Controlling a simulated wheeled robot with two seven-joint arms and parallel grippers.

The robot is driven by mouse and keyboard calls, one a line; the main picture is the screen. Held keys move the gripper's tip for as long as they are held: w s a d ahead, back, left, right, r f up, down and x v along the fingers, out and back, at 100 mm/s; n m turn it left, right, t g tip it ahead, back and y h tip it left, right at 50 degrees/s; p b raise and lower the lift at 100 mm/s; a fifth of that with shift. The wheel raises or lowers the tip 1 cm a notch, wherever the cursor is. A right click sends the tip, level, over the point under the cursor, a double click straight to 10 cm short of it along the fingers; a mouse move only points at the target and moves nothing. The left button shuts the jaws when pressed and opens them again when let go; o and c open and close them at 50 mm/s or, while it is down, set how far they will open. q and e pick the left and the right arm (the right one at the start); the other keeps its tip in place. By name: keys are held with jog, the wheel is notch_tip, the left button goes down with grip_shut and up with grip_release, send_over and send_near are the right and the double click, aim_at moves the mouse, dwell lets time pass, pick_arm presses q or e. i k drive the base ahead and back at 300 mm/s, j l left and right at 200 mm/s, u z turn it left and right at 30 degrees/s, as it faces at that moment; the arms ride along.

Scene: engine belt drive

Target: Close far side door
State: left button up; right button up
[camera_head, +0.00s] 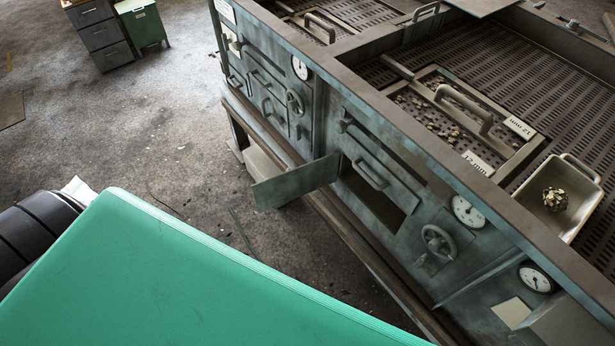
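The open door (297,183) is a small grey-green metal flap on the side of the big machine. It stands swung outward from a dark rectangular opening (371,200) in the machine's side. Farther left on the same side is another panel (267,92) with handles and a handwheel, which looks shut. Neither of my grippers can be made out. A dark rounded part at the left edge may be a piece of my own arm, and nothing touches the door.
The machine's top (480,62) holds perforated trays with handles and a metal scoop-like tray (560,197) with small pieces. A large green surface (170,275) fills the lower left. Gauges and a handwheel (437,242) stick out right of the opening. Cabinets (101,35) stand far back; floor between is open.

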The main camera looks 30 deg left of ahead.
aim_at(268, 193)
jog(key=j+z, duration=0.4)
jog(key=i+j+z, duration=0.1)
jog(key=z, duration=0.3)
jog(key=j+z, duration=0.35)
jog(key=k+j+z, duration=0.1)
jog(key=j+z, duration=0.3)
jog(key=k+j, duration=0.15)
jog(key=j, duration=0.3)
jog(key=k+j+z, duration=0.15)
jog(key=j, duration=0.25)
jog(key=k+j, duration=0.1)
jog(key=j, duration=0.35)
jog(key=k+j+z, duration=0.15)
jog(key=j, duration=0.25)
jog(key=k+j, duration=0.2)
jog(key=j, duration=0.2)
jog(key=k+j+z, duration=0.15)
jog(key=k+j, duration=0.15)
jog(key=k+j+z, duration=0.1)
jog(key=k, duration=0.25)
